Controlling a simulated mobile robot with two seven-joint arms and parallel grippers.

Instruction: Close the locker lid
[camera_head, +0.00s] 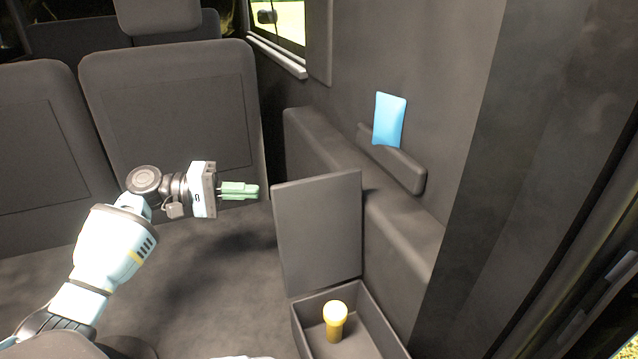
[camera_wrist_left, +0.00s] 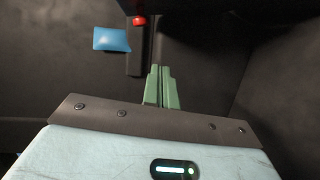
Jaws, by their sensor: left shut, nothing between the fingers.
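The locker is an open dark grey box (camera_head: 379,322) on the floor at the lower right of the head view. Its lid (camera_head: 319,226) stands upright at the box's far edge. A yellow cylinder with a pale round top (camera_head: 335,320) is inside the box. My left gripper (camera_head: 257,191) is shut and empty, with green fingers pointing right. It is left of the lid and apart from it, near the lid's upper part. The left wrist view shows the green fingers (camera_wrist_left: 161,88) together. My right gripper is not in view.
A blue packet (camera_head: 389,119) rests against the wall on a ledge (camera_head: 391,158); it also shows in the left wrist view (camera_wrist_left: 111,40). Grey seats (camera_head: 175,115) stand behind my left gripper. A dark pillar fills the right side. The floor left of the lid is clear.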

